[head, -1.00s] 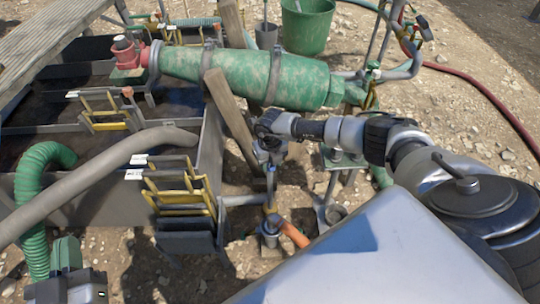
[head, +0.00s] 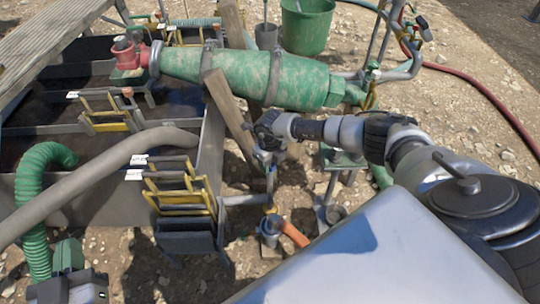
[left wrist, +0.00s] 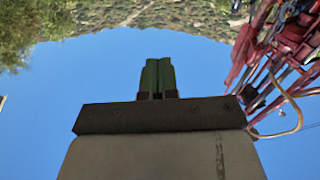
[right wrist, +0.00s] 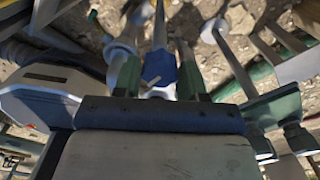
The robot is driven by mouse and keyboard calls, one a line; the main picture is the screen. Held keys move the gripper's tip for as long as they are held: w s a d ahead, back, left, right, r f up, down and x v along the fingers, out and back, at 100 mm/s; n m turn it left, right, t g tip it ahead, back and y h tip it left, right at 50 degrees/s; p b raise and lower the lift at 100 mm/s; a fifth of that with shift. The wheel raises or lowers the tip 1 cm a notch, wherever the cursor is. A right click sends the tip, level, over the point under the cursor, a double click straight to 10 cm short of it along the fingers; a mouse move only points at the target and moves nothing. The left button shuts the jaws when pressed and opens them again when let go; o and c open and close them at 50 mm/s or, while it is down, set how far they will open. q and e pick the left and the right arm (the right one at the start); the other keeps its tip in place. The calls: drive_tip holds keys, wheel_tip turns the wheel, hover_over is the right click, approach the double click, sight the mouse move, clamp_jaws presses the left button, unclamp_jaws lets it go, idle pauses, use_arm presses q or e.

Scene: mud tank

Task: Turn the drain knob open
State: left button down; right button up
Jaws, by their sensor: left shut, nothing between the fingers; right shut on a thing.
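The drain knob (right wrist: 158,66) shows in the right wrist view as a blue piece on a pale stem. My right gripper (right wrist: 158,76) has its green fingers on both sides of it and is shut on it. In the head view my right gripper (head: 270,162) points down over the thin upright stem beside the tank's end wall; the knob itself is too small to make out there. My left gripper (head: 68,255) is at the lower left, away from the knob. Its green fingers (left wrist: 157,78) are together and empty in the left wrist view, against sky.
The mud tank (head: 75,205) fills the left, with yellow-railed gates (head: 180,190) near my right gripper. A large green cylinder (head: 235,78) lies behind it. An orange pipe (head: 296,235) is below. A grey hose (head: 100,180) crosses the tank. A green bucket (head: 307,27) stands behind.

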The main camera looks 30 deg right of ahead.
drive_tip(key=o, duration=0.9)
drive_tip(key=shift+r, duration=0.15)
wheel_tip(320, 180, up, 5)
drive_tip(key=shift+r+p, duration=0.2)
drive_tip(key=shift+p, duration=0.9)
use_arm(q)
drive_tip(key=s+a+f+g+y+p, duration=0.1)
drive_tip(key=s+a+f+g+y, duration=0.2)
drive_tip(key=f+g, duration=0.6)
drive_tip(key=shift+s+a+f+n+g, duration=0.15)
drive_tip(key=shift+s+f+n+g, duration=0.2)
drive_tip(key=shift+s, duration=1.05)
use_arm(e)
drive_tip(key=shift+r, duration=2.6)
